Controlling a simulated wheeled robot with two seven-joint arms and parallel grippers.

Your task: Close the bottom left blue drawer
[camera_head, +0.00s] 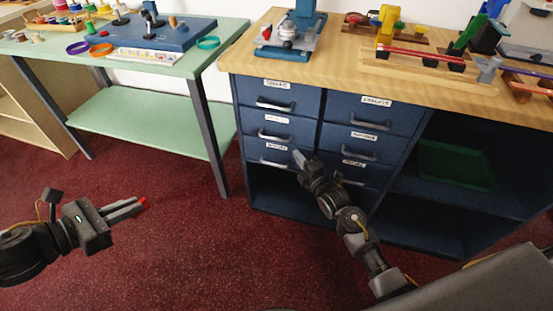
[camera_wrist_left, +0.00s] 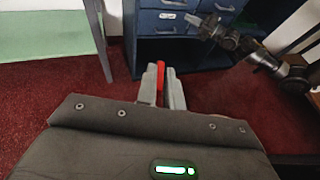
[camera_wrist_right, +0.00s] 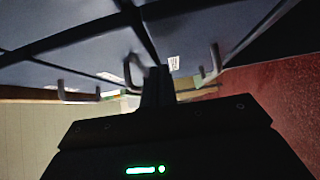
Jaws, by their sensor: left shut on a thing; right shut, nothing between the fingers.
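The bottom left blue drawer (camera_head: 262,150) is the lowest of the left column in the blue cabinet. It has a label and a grey handle, and its front looks about flush with the drawers above. My right gripper (camera_head: 299,158) is shut and empty, with its tips in front of this drawer's right end; whether they touch it I cannot tell. In the right wrist view, the shut fingers (camera_wrist_right: 158,85) are close to drawer fronts and handles. My left gripper (camera_head: 128,207) is shut on a small red object (camera_wrist_left: 160,76), held over the floor, away from the cabinet.
A wooden counter (camera_head: 340,75) tops the cabinet and carries tools. An open shelf with a green tray (camera_head: 455,165) is at right. A green table (camera_head: 150,62) with a dark leg stands at left. The red floor (camera_head: 190,250) before them is clear.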

